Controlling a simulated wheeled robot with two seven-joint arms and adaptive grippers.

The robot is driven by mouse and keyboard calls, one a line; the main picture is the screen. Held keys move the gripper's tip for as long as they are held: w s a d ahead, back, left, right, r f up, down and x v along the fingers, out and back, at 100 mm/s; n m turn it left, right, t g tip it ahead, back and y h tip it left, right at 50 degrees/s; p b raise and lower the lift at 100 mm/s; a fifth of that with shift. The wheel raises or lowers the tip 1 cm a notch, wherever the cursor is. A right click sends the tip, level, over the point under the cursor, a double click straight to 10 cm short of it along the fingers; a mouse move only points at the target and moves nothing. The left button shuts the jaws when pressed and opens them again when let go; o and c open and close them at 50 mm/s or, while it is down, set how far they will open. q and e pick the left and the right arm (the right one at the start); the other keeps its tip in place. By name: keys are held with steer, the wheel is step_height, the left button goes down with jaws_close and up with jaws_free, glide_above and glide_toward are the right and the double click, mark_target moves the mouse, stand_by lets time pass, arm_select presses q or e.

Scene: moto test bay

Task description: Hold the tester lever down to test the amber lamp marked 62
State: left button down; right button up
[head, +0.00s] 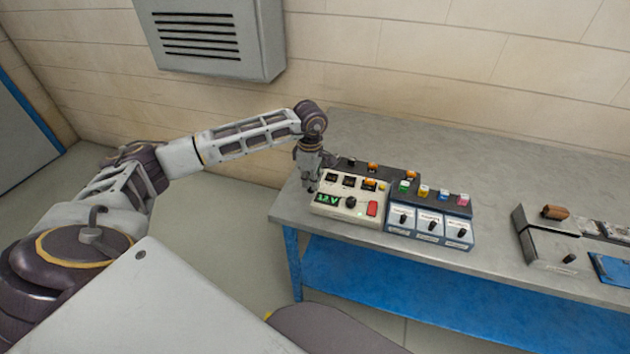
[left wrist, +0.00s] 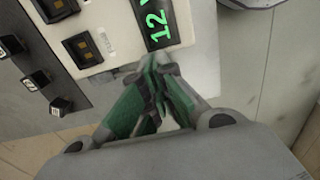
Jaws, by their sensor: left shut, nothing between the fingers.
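The cream tester (head: 330,209) stands at the left end of the bench. Its face has a green 12 V display (head: 326,199), a black knob (head: 351,202), a red part (head: 372,208) and a row of dark sockets. Amber lamps (head: 372,168) show behind the sockets; the mark 62 is not legible. I cannot tell which part is the lever. My left gripper (head: 311,187) is shut and empty at the tester's left edge. In the left wrist view its closed fingertips (left wrist: 158,66) are close to the display (left wrist: 155,22); contact cannot be told. My right gripper is out of view.
A blue-grey unit (head: 430,228) with several dials and coloured caps adjoins the tester on the right. Farther right are a grey holder (head: 548,245) with a brown-handled item and a blue tray (head: 610,268). Bare bench (head: 495,195) lies between. A vented wall box (head: 210,40) hangs above my left arm.

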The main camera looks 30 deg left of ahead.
arm_select(q)
steer(key=shift+s+f+b, duration=0.15)
steer(key=shift+f+b, duration=0.4)
steer(key=shift+f, duration=0.1)
steer(key=shift+s+f+b, duration=0.15)
steer(key=shift+f+b, duration=0.4)
steer(key=shift+f, duration=0.05)
stand_by(0.8)
steer(key=shift+r, duration=0.15)
stand_by(1.5)
steer(key=shift+r+p, duration=2.45)
steer(key=shift+r, duration=2.05)
